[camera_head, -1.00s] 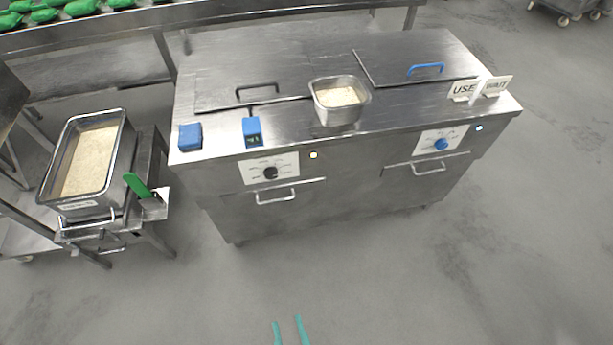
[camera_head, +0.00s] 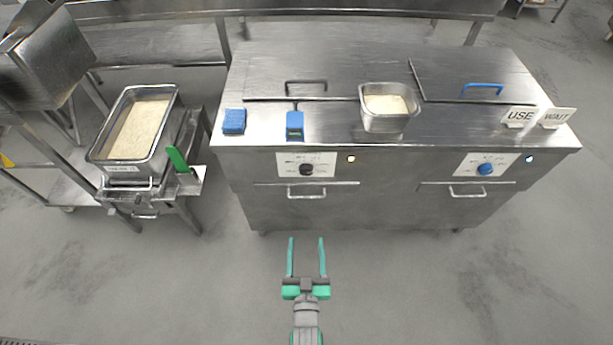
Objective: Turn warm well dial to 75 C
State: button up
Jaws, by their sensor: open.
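The steel cabinet (camera_head: 400,203) has two dials on its front. The left dial is a black knob (camera_head: 306,169) on a white plate (camera_head: 323,158), under the lid with the black handle. The right dial is a blue knob (camera_head: 485,169) on a white plate (camera_head: 507,159), under the lid with the blue handle. The plate markings are too small to read, and no label shows which dial is the warm well's. My gripper (camera_head: 306,243) is open and empty, its two green fingers pointing at the cabinet, below and apart from the black knob.
A small rice pan (camera_head: 385,122) stands on the cabinet top, with a blue block (camera_head: 234,121), a blue thermometer (camera_head: 295,126) and USE (camera_head: 519,116) and WAIT (camera_head: 558,117) signs. A large rice pan (camera_head: 107,153) stands at left. Drawer handles protrude below the dials. The floor in front is clear.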

send_near(306, 173)
jog(key=shift+t, duration=0.4)
jog(key=w, duration=0.8)
jog(key=shift+w+f, duration=0.3)
jog(key=shift+f, duration=0.05)
jog(key=c, duration=1)
